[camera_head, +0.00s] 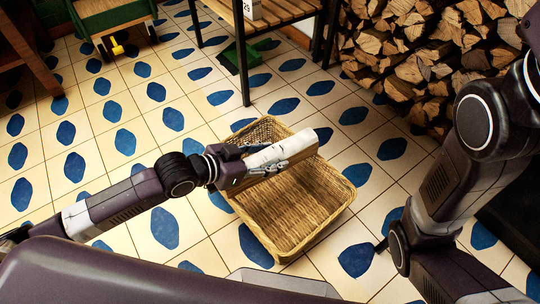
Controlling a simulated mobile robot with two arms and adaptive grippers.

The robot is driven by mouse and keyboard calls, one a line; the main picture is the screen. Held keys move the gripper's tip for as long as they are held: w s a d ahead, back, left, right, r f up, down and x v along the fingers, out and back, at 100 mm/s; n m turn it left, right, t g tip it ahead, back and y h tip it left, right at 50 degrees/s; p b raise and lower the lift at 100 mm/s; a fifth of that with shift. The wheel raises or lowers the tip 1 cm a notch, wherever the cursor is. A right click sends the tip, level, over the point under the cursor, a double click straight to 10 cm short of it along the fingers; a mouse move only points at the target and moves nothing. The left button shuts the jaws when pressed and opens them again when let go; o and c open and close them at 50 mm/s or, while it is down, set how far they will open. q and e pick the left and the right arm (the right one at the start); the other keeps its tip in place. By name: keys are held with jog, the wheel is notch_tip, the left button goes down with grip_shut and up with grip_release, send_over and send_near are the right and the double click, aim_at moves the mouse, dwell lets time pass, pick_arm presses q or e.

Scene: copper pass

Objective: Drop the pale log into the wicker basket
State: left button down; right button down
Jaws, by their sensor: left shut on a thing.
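The pale log (288,148), with whitish bark and a brown wood side, is held across the upper part of the wicker basket (290,222). My left gripper (266,166) is shut on the log, with its fingers around the log's middle-left part. The basket is square, woven and tan, and stands on the tiled floor; the log and gripper hide part of its far side. The visible basket floor looks empty. My right arm shows at the right, but its gripper is not in view.
A wooden slatted bench (272,14) with dark legs stands behind the basket. A stack of split firewood (425,55) fills the back right. A green cart (112,18) is at the upper left. Tiled floor left of the basket is clear.

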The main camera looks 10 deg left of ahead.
pick_arm(q)
jog(key=c, duration=1.2)
grip_release()
jog(key=shift+r, duration=0.15)
jog(key=shift+c, duration=0.2)
jog(key=shift+o, duration=1.2)
jog(key=shift+f, duration=0.25)
jog(key=v, duration=1.2)
jog(key=shift+r, duration=0.1)
